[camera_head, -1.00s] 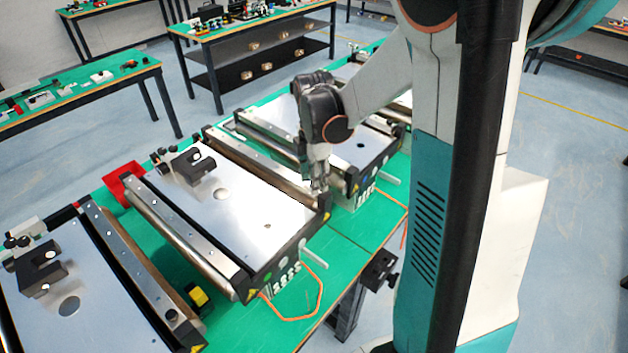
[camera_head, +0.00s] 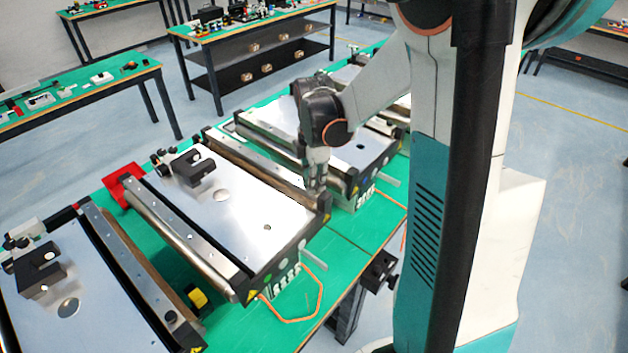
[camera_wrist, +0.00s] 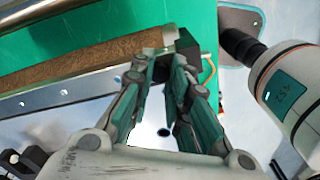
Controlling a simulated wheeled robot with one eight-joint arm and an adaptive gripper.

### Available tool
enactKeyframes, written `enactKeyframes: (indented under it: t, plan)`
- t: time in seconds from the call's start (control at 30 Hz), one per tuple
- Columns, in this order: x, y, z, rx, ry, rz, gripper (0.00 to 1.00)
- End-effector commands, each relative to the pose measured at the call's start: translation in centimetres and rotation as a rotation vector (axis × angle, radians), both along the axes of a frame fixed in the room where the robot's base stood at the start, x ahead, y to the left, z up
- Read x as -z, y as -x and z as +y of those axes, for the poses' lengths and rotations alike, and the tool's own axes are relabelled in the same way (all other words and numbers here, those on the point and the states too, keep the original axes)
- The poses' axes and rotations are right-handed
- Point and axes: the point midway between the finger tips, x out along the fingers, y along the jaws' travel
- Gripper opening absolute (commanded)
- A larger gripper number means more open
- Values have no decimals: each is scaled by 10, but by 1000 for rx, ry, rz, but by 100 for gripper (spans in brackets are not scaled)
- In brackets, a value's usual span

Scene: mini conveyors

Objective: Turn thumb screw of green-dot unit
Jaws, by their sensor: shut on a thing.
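The green-dot unit appears to be the middle conveyor (camera_head: 240,215), a silver-topped unit with a dot on its front end face (camera_head: 268,275). In the wrist view, my gripper's fingertips (camera_wrist: 168,56) come together at the rail end, beside a black end block (camera_wrist: 188,46). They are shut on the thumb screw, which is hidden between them. Whether the screw itself has turned cannot be seen.
A second conveyor (camera_head: 285,140) stands close behind my gripper, and another (camera_head: 70,290) is at the near left. A red block (camera_head: 123,183) and a yellow-black part (camera_head: 197,297) lie on the green table. An orange cable (camera_head: 318,295) loops at the front end.

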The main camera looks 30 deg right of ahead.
Motion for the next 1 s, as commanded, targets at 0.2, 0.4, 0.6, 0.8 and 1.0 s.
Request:
enactKeyframes:
  t: [0.2, 0.4, 0.6, 0.8, 1.0]
  plan:
    - [0, 0, 0, 128, 0, 0, 0]
    - [1, 0, 0, 307, 0, 0, 0]
    - [1, 0, 0, 498, 0, 0, 0]
    - [0, 0, 0, 688, 0, -1, 0]
    - [0, 0, 0, 878, 0, -1, 0]
